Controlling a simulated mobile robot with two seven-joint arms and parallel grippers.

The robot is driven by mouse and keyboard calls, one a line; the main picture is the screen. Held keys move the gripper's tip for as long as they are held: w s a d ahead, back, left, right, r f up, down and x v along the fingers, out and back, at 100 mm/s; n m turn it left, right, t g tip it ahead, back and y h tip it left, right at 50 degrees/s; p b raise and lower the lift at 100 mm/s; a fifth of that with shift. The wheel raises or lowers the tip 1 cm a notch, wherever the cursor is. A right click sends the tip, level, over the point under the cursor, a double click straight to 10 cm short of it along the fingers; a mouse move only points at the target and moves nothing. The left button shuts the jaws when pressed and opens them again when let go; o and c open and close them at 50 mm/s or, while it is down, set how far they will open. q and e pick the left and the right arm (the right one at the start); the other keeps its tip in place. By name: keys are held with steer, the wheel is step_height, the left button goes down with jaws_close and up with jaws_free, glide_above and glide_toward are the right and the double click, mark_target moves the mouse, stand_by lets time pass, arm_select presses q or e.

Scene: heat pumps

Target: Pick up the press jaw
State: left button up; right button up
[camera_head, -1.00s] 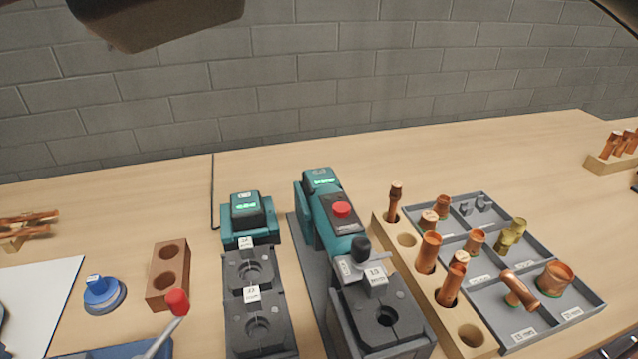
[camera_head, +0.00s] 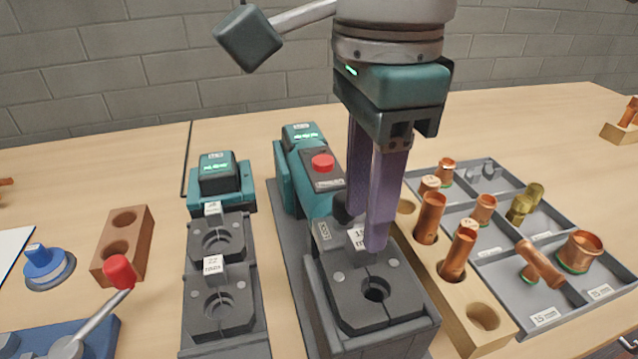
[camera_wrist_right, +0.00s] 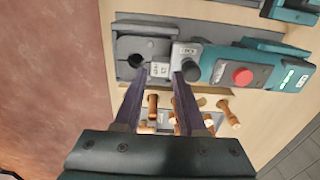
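A dark grey press jaw (camera_head: 377,294) with a round hole sits in the front of the teal press tool (camera_head: 300,165). A white size label and a black knob (camera_wrist_right: 185,54) are at its rear end. My right gripper (camera_head: 363,228) points down over that end, its purple fingers apart and empty. In the right wrist view the jaw (camera_wrist_right: 134,46) is beyond the fingertips, with the label (camera_wrist_right: 160,70) showing between them. Whether a finger touches the jaw cannot be told. Two more jaws, a rear one (camera_head: 217,238) and a front one (camera_head: 219,305), lie left. My left gripper is out of view.
A wooden block (camera_head: 455,300) with upright copper pieces stands close right of the tool, beside a grey tray (camera_head: 495,290) of fittings. Left are a teal-topped device (camera_head: 217,178), a brown block (camera_head: 125,240), a blue round item (camera_head: 45,265) and a red-knobbed lever (camera_head: 119,271).

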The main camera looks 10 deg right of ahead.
mark_target(371, 277)
steer(key=shift+f, duration=1.55)
jaws_close()
steer(key=shift+r, duration=0.1)
